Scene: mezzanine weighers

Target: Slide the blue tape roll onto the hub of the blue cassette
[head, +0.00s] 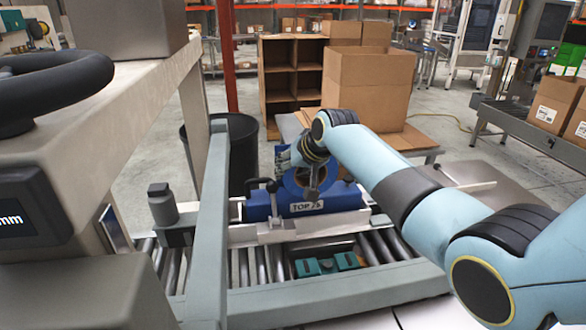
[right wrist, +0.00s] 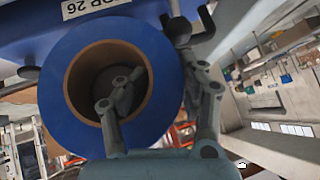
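The blue cassette (head: 342,197), labelled "TOP 26", sits behind the roller conveyor in the middle of the head view. The blue tape roll (head: 289,192) with a brown core stands upright against it, partly covered by my right arm. In the right wrist view the roll (right wrist: 68,112) fills the left half. My right gripper (right wrist: 170,90) straddles the roll's wall, one finger inside the core and one outside, and appears shut on it. A grey round part shows inside the core; I cannot tell whether the roll is around the hub. My left gripper is out of view.
A grey post (head: 210,230) and a beige machine frame with a black handwheel (head: 50,85) block the left. Rollers (head: 260,265) lie in front, with teal parts (head: 330,264) in a tray. A black bin (head: 240,150) and cardboard boxes (head: 365,90) stand behind.

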